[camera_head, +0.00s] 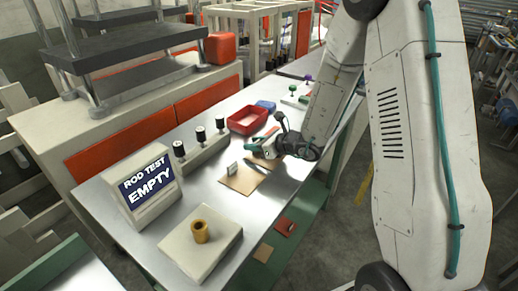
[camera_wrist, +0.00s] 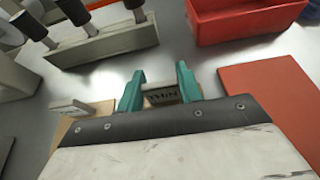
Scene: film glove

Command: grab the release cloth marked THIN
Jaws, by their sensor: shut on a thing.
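The gripper is shut on this piece. In the head view my gripper (camera_head: 263,150) is low over the metal table, by the far edge of a brown sheet (camera_head: 238,183); the held piece cannot be made out there. A small pale upright tag (camera_head: 232,169) stands on the brown sheet and also shows in the wrist view (camera_wrist: 70,108).
A red tray (camera_head: 248,120) lies behind the gripper, beside a rack with black-topped rods (camera_head: 200,137). An orange-red sheet (camera_wrist: 265,100) lies right of the gripper. A sign reading ROD TEST EMPTY (camera_head: 148,184) and a block with a brass cup (camera_head: 201,232) stand nearer.

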